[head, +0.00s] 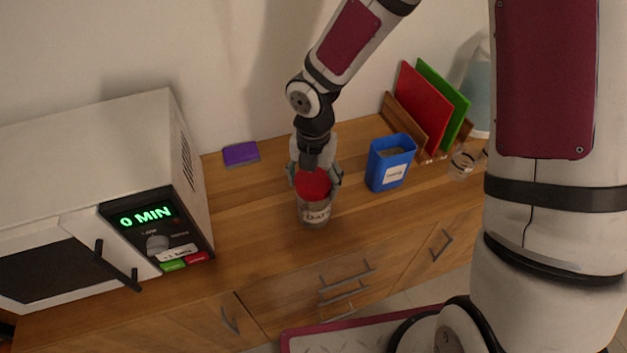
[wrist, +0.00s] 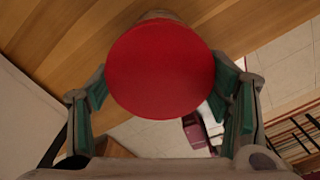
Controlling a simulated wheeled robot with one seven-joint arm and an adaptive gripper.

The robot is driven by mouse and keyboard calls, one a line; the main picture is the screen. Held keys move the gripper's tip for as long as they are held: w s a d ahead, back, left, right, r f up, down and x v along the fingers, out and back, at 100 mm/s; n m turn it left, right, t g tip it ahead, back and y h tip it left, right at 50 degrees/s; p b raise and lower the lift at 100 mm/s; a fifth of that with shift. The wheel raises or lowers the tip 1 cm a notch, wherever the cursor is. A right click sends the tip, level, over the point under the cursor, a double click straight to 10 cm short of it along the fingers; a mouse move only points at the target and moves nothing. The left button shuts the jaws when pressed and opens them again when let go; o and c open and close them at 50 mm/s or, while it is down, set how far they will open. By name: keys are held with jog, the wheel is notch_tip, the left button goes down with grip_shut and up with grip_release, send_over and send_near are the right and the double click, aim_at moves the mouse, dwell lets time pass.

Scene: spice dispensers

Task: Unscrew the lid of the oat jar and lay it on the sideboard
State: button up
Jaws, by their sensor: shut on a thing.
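The oat jar (head: 314,213) stands on the wooden sideboard (head: 262,226), with a label on its front. Its round red lid (head: 313,185) is directly at the jar's top; I cannot tell whether it is still seated or slightly lifted. My gripper (head: 317,178) comes from above, with one finger on each side of the lid, shut on it. In the wrist view the lid (wrist: 160,70) fills the space between the green-padded fingers and hides most of the jar, whose pale side (wrist: 158,15) shows just past the lid's edge.
A blue labelled container (head: 390,163) stands right of the jar. A rack with red (head: 424,108) and green boards is behind it, beside a small glass (head: 461,164). A purple box (head: 241,153) lies at the back left. A white microwave (head: 90,170) fills the left. The sideboard between microwave and jar is clear.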

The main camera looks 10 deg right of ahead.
jog(key=n+p, duration=0.1)
jog(key=n, duration=0.3)
jog(key=shift+s+d+n, duration=0.1)
jog(key=shift+d+n, duration=0.05)
jog(key=shift+n, duration=0.15)
jog(key=n+p, duration=0.1)
jog(key=n, duration=0.3)
jog(key=shift+n, duration=0.3)
jog(key=n, duration=0.4)
jog(key=shift+d, duration=0.1)
jog(key=n, duration=0.4)
jog(key=shift+w+b, duration=0.25)
jog(key=shift+b, duration=0.1)
jog(key=shift+s+f+n+b, duration=0.1)
jog(key=shift+f+n+b, duration=0.05)
jog(key=shift+n+b, duration=0.15)
jog(key=shift+o, duration=0.2)
